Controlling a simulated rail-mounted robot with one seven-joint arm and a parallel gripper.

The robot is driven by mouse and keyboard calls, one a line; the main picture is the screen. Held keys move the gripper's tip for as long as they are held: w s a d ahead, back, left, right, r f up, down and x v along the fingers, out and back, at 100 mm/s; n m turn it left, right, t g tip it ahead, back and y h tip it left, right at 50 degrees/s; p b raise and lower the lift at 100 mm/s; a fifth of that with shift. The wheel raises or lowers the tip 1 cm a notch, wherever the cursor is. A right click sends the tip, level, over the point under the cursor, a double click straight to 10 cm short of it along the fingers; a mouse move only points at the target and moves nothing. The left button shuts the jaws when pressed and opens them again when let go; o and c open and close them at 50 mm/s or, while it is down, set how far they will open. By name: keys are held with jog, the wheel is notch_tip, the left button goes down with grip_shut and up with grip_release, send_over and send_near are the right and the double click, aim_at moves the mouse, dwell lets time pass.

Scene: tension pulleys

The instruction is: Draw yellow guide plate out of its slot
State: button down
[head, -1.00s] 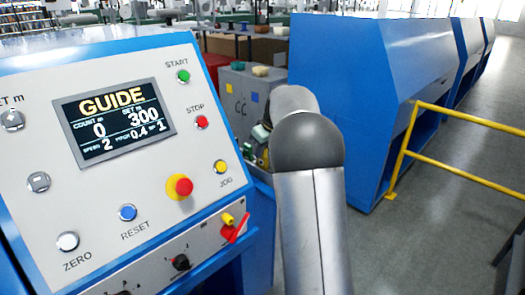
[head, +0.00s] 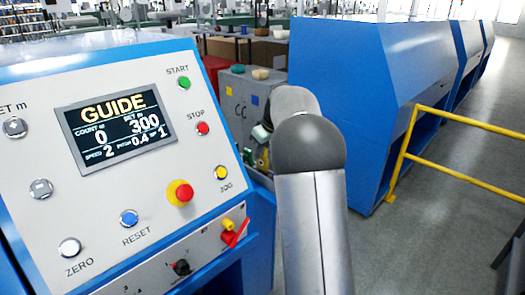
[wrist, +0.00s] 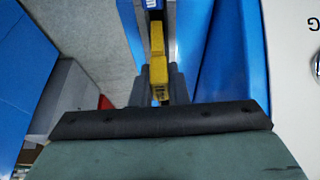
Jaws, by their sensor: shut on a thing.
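The yellow guide plate (wrist: 158,62) shows in the wrist view as a narrow yellow bar, upright in the picture, with a blue part at its top end. My gripper (wrist: 160,88) has a grey finger on each side of its lower end and is shut on it. In the head view my own arm hides the gripper and the plate. I cannot tell how deep the plate sits in its slot.
The control panel (head: 215,125) stands left in the head view, its screen reading GUIDE. A red lever (head: 238,235) sticks out low on it. A blue machine housing (head: 340,100) and a yellow railing (head: 455,172) stand right. Blue walls flank the fingers.

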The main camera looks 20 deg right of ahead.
jog(key=shift+r, duration=0.1)
jog(key=shift+r+p, duration=0.35)
jog(key=shift+r+p, duration=1.45)
jog(key=shift+r, duration=0.55)
